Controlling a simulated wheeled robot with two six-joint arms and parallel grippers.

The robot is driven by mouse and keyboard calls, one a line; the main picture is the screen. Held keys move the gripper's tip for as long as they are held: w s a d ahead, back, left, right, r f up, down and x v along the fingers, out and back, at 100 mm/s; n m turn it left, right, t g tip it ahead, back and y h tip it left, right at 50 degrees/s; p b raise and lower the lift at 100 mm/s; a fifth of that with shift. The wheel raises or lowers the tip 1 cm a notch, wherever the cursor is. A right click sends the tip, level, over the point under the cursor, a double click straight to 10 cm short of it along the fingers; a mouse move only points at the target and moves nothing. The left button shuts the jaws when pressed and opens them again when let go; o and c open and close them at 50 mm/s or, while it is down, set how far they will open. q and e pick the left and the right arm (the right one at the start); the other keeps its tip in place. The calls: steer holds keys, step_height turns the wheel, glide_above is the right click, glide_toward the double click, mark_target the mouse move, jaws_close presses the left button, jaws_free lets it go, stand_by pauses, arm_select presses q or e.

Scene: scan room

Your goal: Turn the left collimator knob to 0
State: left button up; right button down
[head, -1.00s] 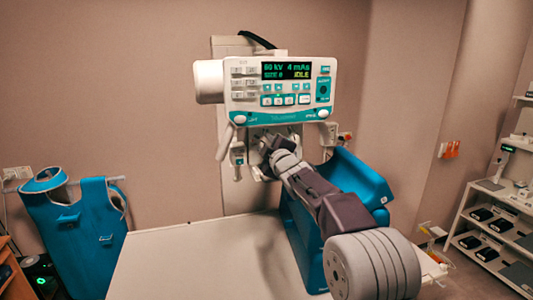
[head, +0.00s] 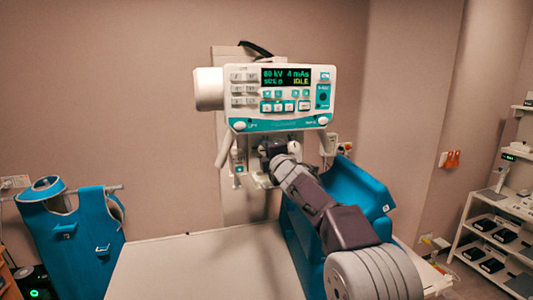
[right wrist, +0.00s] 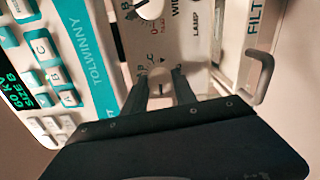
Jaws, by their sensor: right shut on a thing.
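The X-ray head's collimator face lies below the teal-and-white control panel (head: 280,95). In the right wrist view, the left collimator knob (right wrist: 159,74) is a pale round knob, partly hidden between my fingers. The right collimator knob (right wrist: 150,8), white with a dark pointer mark, is cut by the top edge. My right gripper (right wrist: 160,80) is shut on the left knob, one finger on each side. In the head view my right gripper (head: 274,150) is at the face under the panel, its fingertips hard to make out. The left knob's pointer and scale are mostly hidden. My left gripper is not in view.
A handle (right wrist: 262,78) sticks out beside the filter label. A white table (head: 200,265) stands in front of the unit, its top largely clear. A blue apron (head: 70,240) hangs at left; shelves (head: 490,225) stand at right.

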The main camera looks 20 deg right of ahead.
steer(key=shift+r, duration=0.2)
steer(key=c, duration=1.2)
jaws_free()
steer(key=shift+c, duration=0.2)
steer(key=shift+o, duration=1.2)
steer(key=shift+w+f, duration=0.1)
steer(key=shift+f, duration=0.05)
steer(key=shift+s, duration=0.25)
steer(key=s+b, duration=0.2)
steer(key=s, duration=0.6)
steer(key=shift+s+d+b, duration=0.2)
steer(key=shift+s+b, duration=0.1)
steer(key=shift+b, duration=0.05)
